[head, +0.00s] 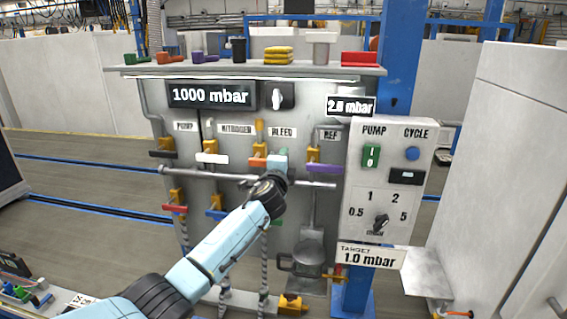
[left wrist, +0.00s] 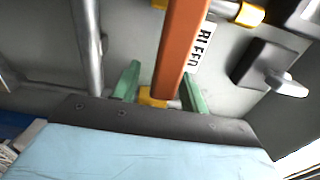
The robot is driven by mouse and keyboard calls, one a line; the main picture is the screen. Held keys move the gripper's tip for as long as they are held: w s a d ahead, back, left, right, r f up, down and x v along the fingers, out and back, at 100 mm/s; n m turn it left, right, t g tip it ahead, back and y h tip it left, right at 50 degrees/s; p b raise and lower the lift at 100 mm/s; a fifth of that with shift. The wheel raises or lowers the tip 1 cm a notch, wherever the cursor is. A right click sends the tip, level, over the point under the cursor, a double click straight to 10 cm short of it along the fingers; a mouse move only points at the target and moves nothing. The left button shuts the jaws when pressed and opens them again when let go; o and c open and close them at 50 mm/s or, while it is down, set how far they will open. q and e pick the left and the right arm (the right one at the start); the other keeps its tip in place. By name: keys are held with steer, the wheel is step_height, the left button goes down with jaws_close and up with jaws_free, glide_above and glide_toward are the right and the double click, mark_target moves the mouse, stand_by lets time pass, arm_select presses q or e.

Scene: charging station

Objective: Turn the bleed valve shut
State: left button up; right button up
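The bleed valve has an orange lever handle (head: 257,163) below the BLEED label (head: 283,133) on the grey panel. The handle lies roughly level in the head view, its right part hidden by my left gripper (head: 279,162). In the left wrist view the orange handle (left wrist: 183,50) runs between the green fingers of my left gripper (left wrist: 160,88), in front of a yellow valve body (left wrist: 153,97). The fingers stand apart, with a clear gap on the handle's left; the right finger is close to it, contact unclear. My right gripper is not in view.
A purple handle (head: 325,168) is right of the bleed valve and a white handle (head: 212,158) left of it. A horizontal pipe (head: 225,178) runs just below. The display (head: 210,95) reads 1000 mbar; a control box (head: 385,180) stands at right.

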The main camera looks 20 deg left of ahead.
arm_select(q)
steer(key=shift+s, duration=0.1)
steer(key=shift+s+d, duration=0.1)
steer(key=shift+s, duration=0.45)
steer(key=s+d, duration=0.1)
steer(key=s, duration=1.1)
steer(key=shift+d, duration=0.4)
